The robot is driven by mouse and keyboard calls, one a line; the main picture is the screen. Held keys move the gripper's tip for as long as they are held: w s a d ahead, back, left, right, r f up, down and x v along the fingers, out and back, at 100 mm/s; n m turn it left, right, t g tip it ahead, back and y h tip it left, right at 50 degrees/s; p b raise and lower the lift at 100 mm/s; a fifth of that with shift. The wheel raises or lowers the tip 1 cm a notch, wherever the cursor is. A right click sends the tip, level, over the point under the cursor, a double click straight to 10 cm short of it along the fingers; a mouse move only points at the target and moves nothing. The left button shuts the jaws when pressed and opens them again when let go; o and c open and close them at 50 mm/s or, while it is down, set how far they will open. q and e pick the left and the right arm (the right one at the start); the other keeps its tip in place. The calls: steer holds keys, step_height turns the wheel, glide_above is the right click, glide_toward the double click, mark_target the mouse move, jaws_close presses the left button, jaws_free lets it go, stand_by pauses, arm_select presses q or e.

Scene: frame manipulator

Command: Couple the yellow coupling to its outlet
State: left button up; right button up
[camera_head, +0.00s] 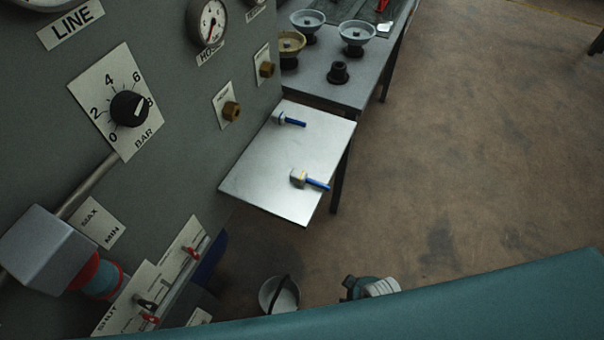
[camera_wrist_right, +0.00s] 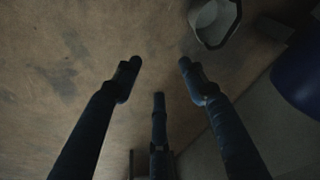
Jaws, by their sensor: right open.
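The yellow coupling (camera_head: 298,178) lies on a metal shelf (camera_head: 255,165) in the head view, with a short blue piece sticking out to its right. A second, greyish coupling (camera_head: 279,118) with a blue piece lies farther back on the same shelf. Two brass outlets are on the grey panel above the shelf, a nearer one (camera_head: 231,110) and a farther one (camera_head: 266,69), each on a pale plate. My right gripper (camera_wrist_right: 158,75) is open and empty over the floor in the right wrist view. It does not show in the head view. My left gripper is not seen.
A grey table (camera_head: 345,90) with bowls and a black fitting (camera_head: 338,72) stands behind the shelf. The panel carries a knob (camera_head: 129,108), a gauge (camera_head: 208,22) and red levers. A bucket (camera_head: 280,295) is on the floor. Floor at right is mostly clear.

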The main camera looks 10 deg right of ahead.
steer(key=w+a+r+n+y+p, duration=0.1)
steer(key=w+a+r, duration=0.1)
steer(key=r, duration=0.6)
steer(key=w+a+r+t, duration=0.1)
steer(key=w+a+r, duration=0.1)
steer(key=r, duration=0.7)
steer(key=w+a+r+n+y+p, duration=0.1)
steer(key=w+a+r, duration=0.15)
steer(key=r, duration=0.55)
steer(key=w+a+r+n+y, duration=0.2)
steer(key=w+a+r+n, duration=0.3)
steer(key=a+r, duration=0.2)
steer(key=w+d+r+g, duration=0.1)
steer(key=w+d+r, duration=0.2)
steer(key=w+d, duration=0.2)
steer(key=w+d+r+n+g, duration=0.1)
steer(key=w+d+r, duration=0.3)
steer(key=w+d, duration=0.2)
steer(key=shift+w+d+g, duration=0.25)
steer(key=shift+d+g, duration=0.15)
steer(key=shift+d, duration=0.65)
steer(key=shift+p, duration=0.3)
